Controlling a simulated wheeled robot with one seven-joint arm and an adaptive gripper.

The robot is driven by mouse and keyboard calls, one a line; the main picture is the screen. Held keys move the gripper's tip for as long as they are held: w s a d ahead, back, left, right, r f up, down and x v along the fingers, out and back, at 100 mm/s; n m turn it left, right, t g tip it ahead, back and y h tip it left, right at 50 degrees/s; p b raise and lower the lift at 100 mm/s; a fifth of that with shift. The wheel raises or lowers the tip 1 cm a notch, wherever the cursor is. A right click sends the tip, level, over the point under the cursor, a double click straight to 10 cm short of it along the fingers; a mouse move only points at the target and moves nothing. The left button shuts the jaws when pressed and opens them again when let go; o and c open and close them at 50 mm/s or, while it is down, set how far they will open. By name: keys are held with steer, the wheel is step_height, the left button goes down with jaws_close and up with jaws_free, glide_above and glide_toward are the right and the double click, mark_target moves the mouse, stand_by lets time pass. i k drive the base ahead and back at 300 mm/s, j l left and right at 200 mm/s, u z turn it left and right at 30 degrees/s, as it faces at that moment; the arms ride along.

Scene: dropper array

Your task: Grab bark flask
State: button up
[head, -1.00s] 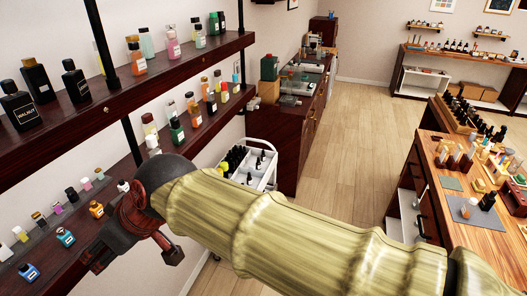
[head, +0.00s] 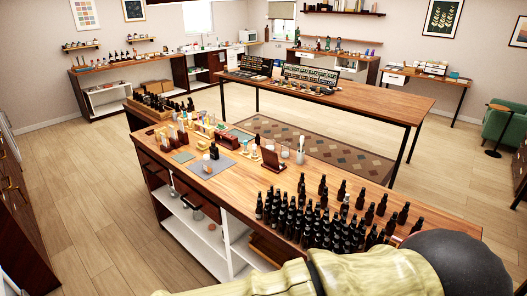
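No bottle can be read as the bark flask; labels are too small. Many small dark bottles (head: 308,215) stand close together at the near right end of the wooden workbench (head: 235,180). A single dark bottle (head: 214,151) stands on a grey mat (head: 211,165) further left on the same bench. My arm crosses the lower right of the head view, in front of the bench's near end. My gripper is not in the picture, so its fingers and anything in them are hidden.
A long table (head: 400,103) with display racks stands behind the bench, over a patterned rug (head: 345,155). Open shelves (head: 190,222) are in the bench's front. Bare floor (head: 85,190) lies to the left. A green armchair (head: 508,126) is at the far right.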

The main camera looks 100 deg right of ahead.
mark_target(213, 150)
steer(key=z, duration=1.9)
